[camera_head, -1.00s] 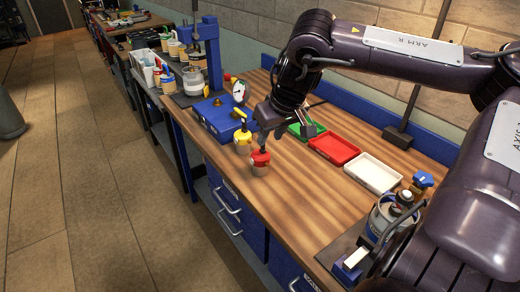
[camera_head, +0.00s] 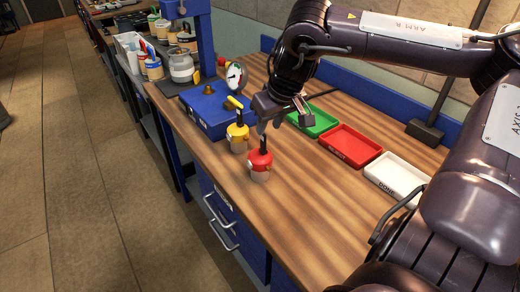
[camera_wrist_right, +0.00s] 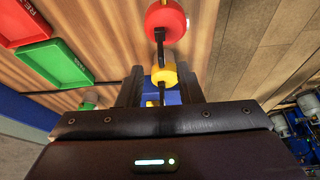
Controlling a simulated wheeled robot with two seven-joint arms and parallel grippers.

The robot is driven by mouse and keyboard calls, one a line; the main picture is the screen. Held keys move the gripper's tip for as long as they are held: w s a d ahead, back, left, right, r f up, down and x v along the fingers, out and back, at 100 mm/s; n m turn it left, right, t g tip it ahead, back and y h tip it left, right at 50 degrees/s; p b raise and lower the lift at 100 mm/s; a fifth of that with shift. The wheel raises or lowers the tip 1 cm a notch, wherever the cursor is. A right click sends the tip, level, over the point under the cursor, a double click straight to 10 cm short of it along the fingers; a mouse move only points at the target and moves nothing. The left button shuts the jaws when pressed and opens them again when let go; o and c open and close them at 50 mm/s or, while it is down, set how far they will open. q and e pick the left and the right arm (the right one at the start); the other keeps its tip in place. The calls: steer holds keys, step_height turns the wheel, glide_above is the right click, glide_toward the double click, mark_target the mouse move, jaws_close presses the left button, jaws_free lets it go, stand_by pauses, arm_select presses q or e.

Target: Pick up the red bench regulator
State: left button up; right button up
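The red bench regulator (camera_head: 259,163) stands upright near the front edge of the wooden bench, with a dark stem on its red top and a pale base. It also shows at the top of the right wrist view (camera_wrist_right: 166,18). My right gripper (camera_head: 284,120) is open and empty, above and behind the red regulator, apart from it. In the wrist view its two fingers (camera_wrist_right: 158,88) frame a yellow regulator (camera_wrist_right: 164,75) beyond them, while the red one lies past the fingertips. My left gripper is not in view.
The yellow regulator stands close behind left of the red one, beside a blue case (camera_head: 205,112) and a gauge (camera_head: 235,77). Green (camera_head: 313,120), red (camera_head: 350,146) and white (camera_head: 396,178) trays line the back. Bare bench (camera_head: 300,215) lies in front.

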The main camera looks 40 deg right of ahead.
mark_target(265, 135)
steer(key=shift+x, duration=0.95)
steer(key=shift+w+f+p, duration=0.1)
steer(key=shift+f+p, duration=0.35)
steer(key=shift+f, duration=0.1)
steer(key=x, duration=0.4)
steer(key=shift+w+p, duration=0.1)
steer(key=shift+p, duration=0.2)
jaws_close()
